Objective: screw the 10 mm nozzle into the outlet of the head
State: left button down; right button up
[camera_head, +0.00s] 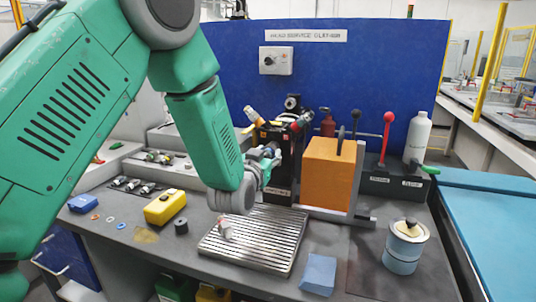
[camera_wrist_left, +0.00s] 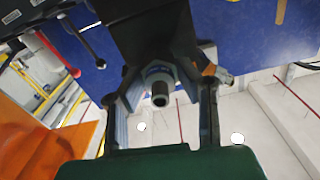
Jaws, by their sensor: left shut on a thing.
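The dark head (camera_head: 283,170) stands upright on the bench in front of the blue panel, with coloured fittings near its top. My left gripper (camera_head: 266,160) is close against the left side of the head and shut on the nozzle. In the left wrist view, the nozzle (camera_wrist_left: 159,92) is a grey collar with a darker, open-ended tube, between the two fingers of my left gripper (camera_wrist_left: 162,105). The dark head (camera_wrist_left: 155,38) is right behind it. The outlet is hidden, and I cannot tell whether the threads are engaged. My right gripper is not in view.
An orange block (camera_head: 330,175) stands just right of the head. A slotted metal tray (camera_head: 255,240) lies in front with a small pinkish-white piece (camera_head: 225,228) on it. A yellow box (camera_head: 165,207), blue block (camera_head: 319,273) and blue-grey can (camera_head: 405,250) stand around it.

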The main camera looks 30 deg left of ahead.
pick_arm(q)
jog(key=shift+d+r+m, duration=0.1)
jog(key=shift+m, duration=1)
jog(key=m, duration=0.4)
jog(key=shift+p, duration=0.4)
jog(key=m, duration=0.5)
jog(key=c, duration=1)
grip_release()
jog(key=c, duration=0.3)
